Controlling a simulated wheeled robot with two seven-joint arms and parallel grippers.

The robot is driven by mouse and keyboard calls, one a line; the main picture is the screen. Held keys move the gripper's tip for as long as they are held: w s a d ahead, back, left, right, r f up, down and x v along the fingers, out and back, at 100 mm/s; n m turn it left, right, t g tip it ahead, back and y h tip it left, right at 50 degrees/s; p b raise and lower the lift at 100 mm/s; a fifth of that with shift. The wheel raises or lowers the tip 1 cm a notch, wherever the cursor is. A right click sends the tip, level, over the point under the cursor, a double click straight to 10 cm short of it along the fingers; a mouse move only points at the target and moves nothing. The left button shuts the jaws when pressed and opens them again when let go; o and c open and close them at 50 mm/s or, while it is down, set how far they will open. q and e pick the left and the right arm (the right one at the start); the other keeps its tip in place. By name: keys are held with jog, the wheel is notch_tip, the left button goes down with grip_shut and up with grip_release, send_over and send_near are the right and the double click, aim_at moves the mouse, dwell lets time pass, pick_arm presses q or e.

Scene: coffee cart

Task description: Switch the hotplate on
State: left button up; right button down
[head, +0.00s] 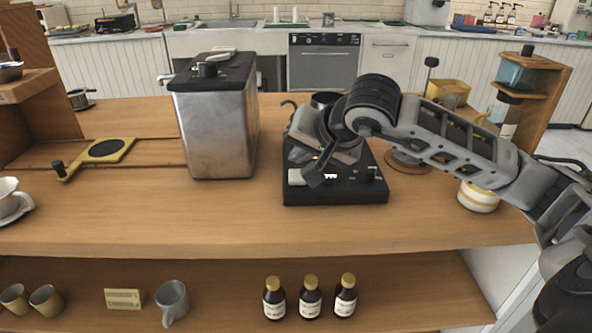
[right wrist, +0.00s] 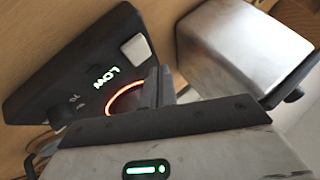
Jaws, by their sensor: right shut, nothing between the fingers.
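The black hotplate (head: 340,194) stands on the wooden counter, right of the metal box. In the right wrist view the hotplate (right wrist: 60,70) has a white button (right wrist: 137,47), a dark knob (right wrist: 62,113) and a lit display (right wrist: 104,76) that seems to read LOW. A ring (right wrist: 125,98) glows orange-red beside my fingers. My right gripper (head: 317,178) is shut and empty, low over the hotplate's front near the white button (head: 297,177). Whether it touches the hotplate I cannot tell. It also shows in the right wrist view (right wrist: 166,88). My left gripper is out of view.
A tall metal box (head: 215,130) with a dark lid stands left of the hotplate. A striped cup (head: 478,197) stands to the right. A dark vessel (head: 325,99) is partly hidden behind my gripper. The counter front is clear. Three bottles (head: 310,298) stand on the lower shelf.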

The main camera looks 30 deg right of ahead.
notch_tip(320, 180, up, 5)
jog(key=p, duration=0.3)
jog(key=shift+r, duration=0.1)
dwell(0.4)
